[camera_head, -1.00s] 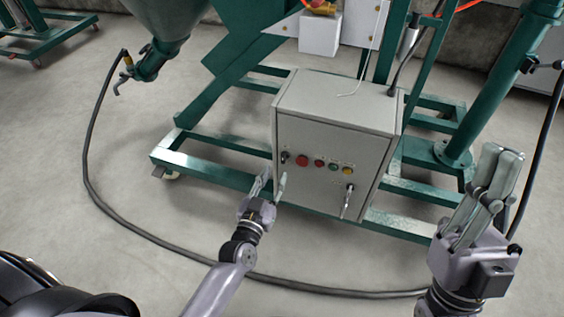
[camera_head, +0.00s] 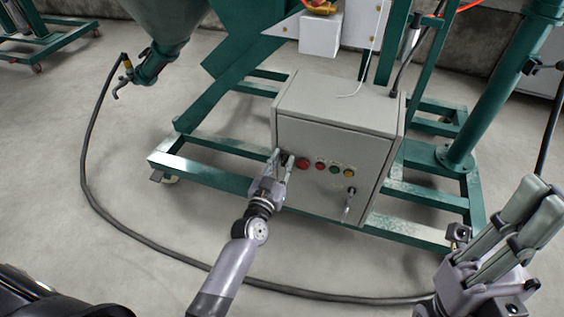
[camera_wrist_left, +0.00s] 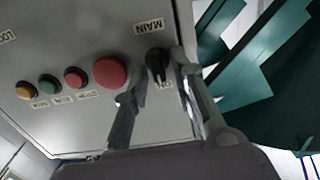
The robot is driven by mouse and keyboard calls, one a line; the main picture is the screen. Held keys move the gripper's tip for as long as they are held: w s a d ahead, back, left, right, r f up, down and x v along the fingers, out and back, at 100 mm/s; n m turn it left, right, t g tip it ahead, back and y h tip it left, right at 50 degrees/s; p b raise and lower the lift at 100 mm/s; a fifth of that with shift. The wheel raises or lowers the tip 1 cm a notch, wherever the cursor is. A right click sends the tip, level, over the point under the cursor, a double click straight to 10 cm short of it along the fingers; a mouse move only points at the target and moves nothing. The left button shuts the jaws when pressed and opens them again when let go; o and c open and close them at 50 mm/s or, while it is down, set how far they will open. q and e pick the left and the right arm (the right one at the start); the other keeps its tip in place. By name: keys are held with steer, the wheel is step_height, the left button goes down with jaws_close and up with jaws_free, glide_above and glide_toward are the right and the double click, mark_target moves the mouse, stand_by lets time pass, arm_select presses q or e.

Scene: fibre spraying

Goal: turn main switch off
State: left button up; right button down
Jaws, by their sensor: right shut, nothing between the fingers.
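The main switch is a small black rotary knob on the front of a grey control box (camera_head: 338,150). In the left wrist view the main switch (camera_wrist_left: 157,64) sits beneath a MAIN label, with an ON label below it. My left gripper (camera_head: 283,156) is at the box's upper left front. In the left wrist view the left gripper (camera_wrist_left: 155,82) has its fingers apart, one on each side of the knob; I cannot tell whether they touch it. My right gripper (camera_head: 540,194) is shut and empty at the lower right, away from the box.
A large red button (camera_wrist_left: 110,73) sits close beside the switch, with smaller red, green and yellow buttons further along. A key or handle (camera_head: 349,200) protrudes lower on the door. Green frame beams (camera_head: 215,175) surround the box. A black hose (camera_head: 150,240) curves over the floor.

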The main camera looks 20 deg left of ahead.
arm_select(q)
jaws_close()
